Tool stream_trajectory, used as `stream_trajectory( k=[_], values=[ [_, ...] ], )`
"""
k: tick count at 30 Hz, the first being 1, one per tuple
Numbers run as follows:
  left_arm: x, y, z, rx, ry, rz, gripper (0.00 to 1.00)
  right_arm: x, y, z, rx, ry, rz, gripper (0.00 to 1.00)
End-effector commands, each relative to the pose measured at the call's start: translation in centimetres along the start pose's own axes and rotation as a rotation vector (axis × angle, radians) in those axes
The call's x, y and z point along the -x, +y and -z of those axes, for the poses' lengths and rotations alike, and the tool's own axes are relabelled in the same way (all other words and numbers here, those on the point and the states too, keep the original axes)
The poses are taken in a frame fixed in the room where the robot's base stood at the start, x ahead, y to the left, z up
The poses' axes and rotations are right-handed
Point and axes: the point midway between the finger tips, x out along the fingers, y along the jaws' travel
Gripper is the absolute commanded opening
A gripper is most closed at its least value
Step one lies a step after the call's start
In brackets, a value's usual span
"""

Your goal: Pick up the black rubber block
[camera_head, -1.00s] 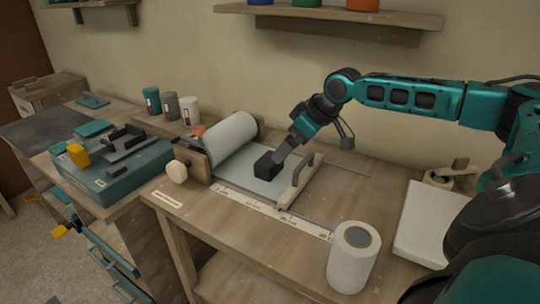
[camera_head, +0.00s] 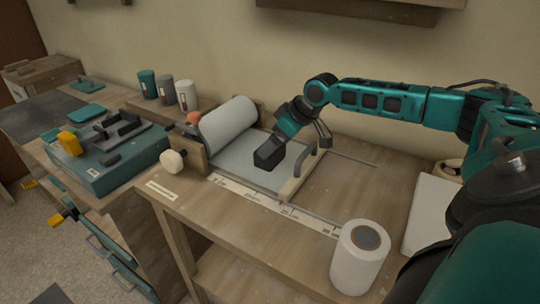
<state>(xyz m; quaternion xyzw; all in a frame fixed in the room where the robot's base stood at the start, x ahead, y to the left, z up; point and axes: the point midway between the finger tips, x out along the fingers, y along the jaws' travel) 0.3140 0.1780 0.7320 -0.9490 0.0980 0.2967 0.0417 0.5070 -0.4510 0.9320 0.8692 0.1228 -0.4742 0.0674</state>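The black rubber block (camera_head: 268,154) sits at or just above the pale sheet (camera_head: 233,160) on the workbench, left of a pale wooden bar with a dark handle. My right gripper (camera_head: 276,143) reaches down from the upper right, with its tip right at the top of the block. The fingers are small and dark against it, so I cannot tell whether they are closed on it or whether the block is lifted. My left gripper is not in view.
A white roll (camera_head: 229,124) lies behind the sheet, and another white roll (camera_head: 357,262) stands at the bench's front. A teal case (camera_head: 110,165) with tools is at left. Several canisters (camera_head: 186,96) stand behind. Bare bench (camera_head: 352,188) lies right of the bar.

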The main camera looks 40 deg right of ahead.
Motion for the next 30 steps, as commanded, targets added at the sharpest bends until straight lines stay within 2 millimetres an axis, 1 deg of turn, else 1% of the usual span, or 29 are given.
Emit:
stream_trajectory(
  k=[6,9,13,19,30],
  values=[
    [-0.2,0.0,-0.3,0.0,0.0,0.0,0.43,-3.2,-0.1,-0.6,-0.001,-0.001,0.003,1.0],
    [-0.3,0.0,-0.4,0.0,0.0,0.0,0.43,-4.4,-0.1,-0.6,0.0,0.0,0.002,1.0],
    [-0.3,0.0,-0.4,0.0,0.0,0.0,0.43,-5.0,0.0,-0.6,0.0,-0.001,0.0,1.0],
    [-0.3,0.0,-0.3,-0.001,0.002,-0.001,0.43,-5.0,0.0,-0.6,0.001,-0.001,0.0,0.99],
    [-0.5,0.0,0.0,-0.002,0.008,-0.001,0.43,-4.9,0.0,-0.6,0.0,-0.001,0.001,0.64]
  ],
)
